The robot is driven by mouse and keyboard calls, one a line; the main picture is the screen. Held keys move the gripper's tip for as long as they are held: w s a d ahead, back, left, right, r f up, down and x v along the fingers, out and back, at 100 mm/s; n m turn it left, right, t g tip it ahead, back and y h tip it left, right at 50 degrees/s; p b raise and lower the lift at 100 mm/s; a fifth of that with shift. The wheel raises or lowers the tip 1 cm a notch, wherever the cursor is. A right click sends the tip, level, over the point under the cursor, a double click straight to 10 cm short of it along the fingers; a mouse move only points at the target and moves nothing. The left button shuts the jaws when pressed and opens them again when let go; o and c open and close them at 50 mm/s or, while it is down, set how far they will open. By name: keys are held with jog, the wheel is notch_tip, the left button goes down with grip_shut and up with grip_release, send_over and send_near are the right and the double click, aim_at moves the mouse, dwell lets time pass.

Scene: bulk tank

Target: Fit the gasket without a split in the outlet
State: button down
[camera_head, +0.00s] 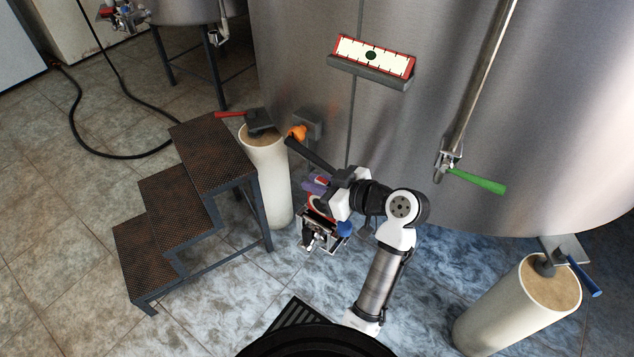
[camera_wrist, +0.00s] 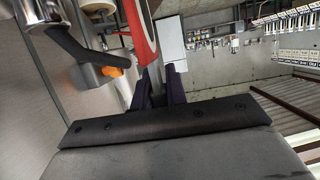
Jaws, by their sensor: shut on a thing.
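My gripper (camera_wrist: 158,88) has dark purple fingers shut on a red and pale curved piece, seemingly the gasket (camera_wrist: 146,38), which stands up between them in the wrist view. In the head view my gripper (camera_head: 316,184) is in front of the big tank's lower wall. A black lever (camera_head: 308,156) lies just behind it; it also shows in the wrist view (camera_wrist: 80,52), joined to a shiny metal fitting (camera_wrist: 40,10) at the upper left, apparently the outlet. Its mouth is hidden. I cannot tell whether the gasket touches it or has a split.
A pale post with a red-handled part (camera_head: 262,130) and dark steps (camera_head: 190,190) stand left. A post with a blue-handled part (camera_head: 550,284) stands right. A green handle (camera_head: 478,181) hangs from a pipe. Floor is open far left.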

aim_at(317, 212)
jog(key=shift+f+b, duration=2.55)
jog(key=shift+f, duration=0.6)
jog(key=c, duration=1.3)
grip_release()
jog(key=shift+c, duration=0.2)
jog(key=v, duration=1.3)
jog(key=shift+s+d+r, duration=0.2)
jog(key=shift+s+d, duration=0.05)
jog(key=shift+d, duration=0.05)
